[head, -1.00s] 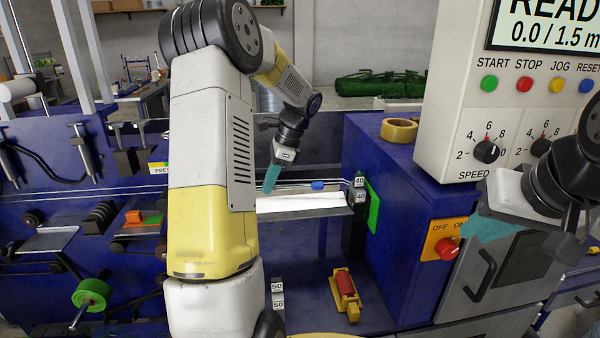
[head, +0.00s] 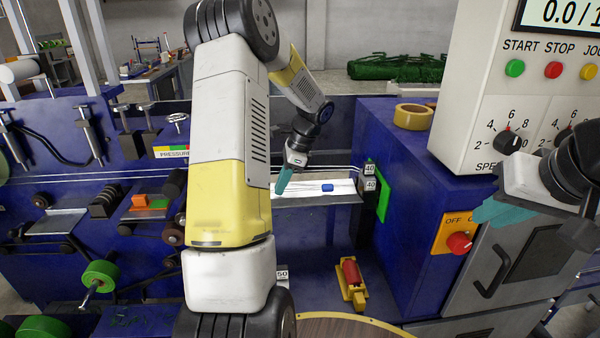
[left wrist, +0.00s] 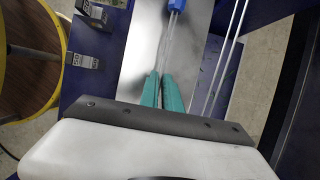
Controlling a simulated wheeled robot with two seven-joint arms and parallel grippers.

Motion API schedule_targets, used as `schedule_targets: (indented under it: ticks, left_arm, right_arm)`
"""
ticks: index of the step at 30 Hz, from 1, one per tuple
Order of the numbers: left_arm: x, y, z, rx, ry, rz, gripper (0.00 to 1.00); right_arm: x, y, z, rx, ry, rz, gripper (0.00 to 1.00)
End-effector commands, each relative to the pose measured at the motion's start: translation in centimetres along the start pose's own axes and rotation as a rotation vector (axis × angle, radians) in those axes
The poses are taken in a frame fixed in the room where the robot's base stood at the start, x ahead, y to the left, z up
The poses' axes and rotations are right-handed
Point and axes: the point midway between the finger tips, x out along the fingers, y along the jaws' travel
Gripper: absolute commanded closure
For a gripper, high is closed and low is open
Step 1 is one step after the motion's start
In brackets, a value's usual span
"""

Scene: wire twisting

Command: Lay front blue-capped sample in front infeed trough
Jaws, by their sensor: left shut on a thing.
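The blue-capped sample shows its blue cap (head: 327,187) over the pale trough (head: 345,198) in the head view. In the left wrist view the cap (left wrist: 177,5) is at the top edge and thin wires run from it down to my fingers. My left gripper (head: 284,181), with teal fingers, is shut on these wires at the trough's left part; its fingers (left wrist: 163,92) are close together. I cannot tell whether the sample touches the trough floor. My right gripper (head: 503,209) hangs empty before the control cabinet, its finger gap unclear.
Long pale wires run behind the trough to blocks marked 40 (head: 370,184) and a green plate (head: 384,193). A red roller on a yellow stand (head: 351,280) sits below. A tape roll (head: 413,116) lies on the blue cabinet (head: 400,160) at right.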

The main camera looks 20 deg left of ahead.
Motion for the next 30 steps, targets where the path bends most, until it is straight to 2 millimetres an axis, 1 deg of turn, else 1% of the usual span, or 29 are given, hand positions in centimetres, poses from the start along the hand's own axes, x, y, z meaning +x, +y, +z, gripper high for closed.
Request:
schedule_targets:
  ticks: [9, 10, 12, 13, 14, 23, 26, 30]
  left_arm:
    - [0.3, 0.0, -0.1, 0.000, 0.000, -0.001, 1.00]
    - [0.3, 0.0, -0.1, 0.000, 0.000, -0.001, 0.91]
    - [0.3, 0.0, -0.1, 0.001, 0.000, -0.001, 0.77]
    - [0.3, 0.0, -0.1, 0.000, 0.000, -0.001, 0.71]
    - [0.3, 0.0, -0.1, 0.001, 0.000, -0.001, 0.67]
    - [0.2, 0.0, -0.1, 0.001, 0.000, -0.001, 0.67]
    - [-0.6, -0.1, -0.2, 0.000, 0.000, -0.003, 0.67]
    - [-2.8, -0.1, -0.2, 0.000, 0.002, -0.005, 0.67]
  right_arm:
    - [0.0, 0.0, 0.0, 0.000, 0.000, 0.000, 0.83]
    - [0.0, 0.0, 0.0, 0.000, 0.000, 0.000, 0.83]
    - [0.0, 0.0, 0.0, 0.000, 0.000, 0.000, 0.83]
    - [0.0, 0.0, 0.0, 0.000, 0.000, 0.000, 0.83]
    - [0.0, 0.0, 0.0, 0.000, 0.000, 0.000, 0.83]
    - [0.0, 0.0, 0.0, 0.000, 0.000, 0.000, 0.83]
    - [0.0, 0.0, 0.0, 0.000, 0.000, 0.000, 0.83]
    - [0.0, 0.0, 0.0, 0.000, 0.000, 0.000, 0.83]
